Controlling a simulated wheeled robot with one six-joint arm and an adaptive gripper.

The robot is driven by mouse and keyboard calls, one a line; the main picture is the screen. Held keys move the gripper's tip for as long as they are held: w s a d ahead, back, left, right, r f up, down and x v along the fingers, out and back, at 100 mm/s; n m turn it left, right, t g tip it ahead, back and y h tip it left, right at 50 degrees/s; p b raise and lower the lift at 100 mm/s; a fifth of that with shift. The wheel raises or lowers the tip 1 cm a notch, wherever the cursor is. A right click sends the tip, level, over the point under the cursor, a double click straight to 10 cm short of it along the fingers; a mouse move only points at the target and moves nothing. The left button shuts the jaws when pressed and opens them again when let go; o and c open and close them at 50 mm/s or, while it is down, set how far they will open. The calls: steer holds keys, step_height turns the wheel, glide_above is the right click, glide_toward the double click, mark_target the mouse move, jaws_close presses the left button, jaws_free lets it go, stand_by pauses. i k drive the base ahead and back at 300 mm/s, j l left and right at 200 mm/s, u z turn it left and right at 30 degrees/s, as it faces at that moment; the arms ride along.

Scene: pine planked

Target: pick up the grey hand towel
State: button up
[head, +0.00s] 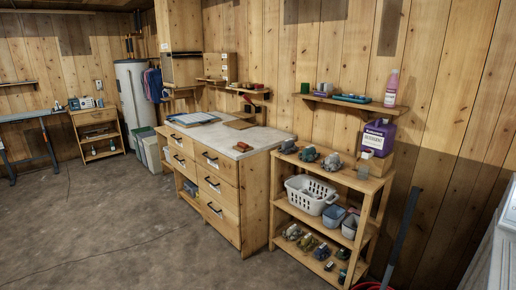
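I cannot surely make out a grey hand towel. Several small grey, lumpy things stand in a row on the top board of the wooden shelf unit (345,178), among them a grey lump (309,154) and a second one (332,162). They are too small to tell whether any is cloth. A white laundry basket (312,203) on the shelf below holds something greyish (318,193), mostly hidden by its rim. My gripper is not in view.
A wooden drawer cabinet (218,205) with a pale top stands left of the shelf unit. A purple detergent jug (378,138) stands at the shelf unit's back right. A dark pole (403,235) leans at the right. The concrete floor (110,235) at the left is clear.

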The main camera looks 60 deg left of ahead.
mark_target(289, 146)
steer(key=u, duration=1.45)
steer(key=l+z, duration=0.1)
steer(key=z, duration=0.6)
steer(key=l+z, duration=0.1)
steer(key=z, duration=0.3)
steer(key=i+l, duration=0.3)
steer(key=l, duration=0.15)
steer(key=i+l, duration=0.65)
steer(key=l, duration=0.25)
steer(key=u, duration=1.5)
steer(key=i+j+z, duration=0.1)
steer(key=i+j, duration=0.95)
steer(key=j, duration=0.25)
steer(key=l+z, duration=0.05)
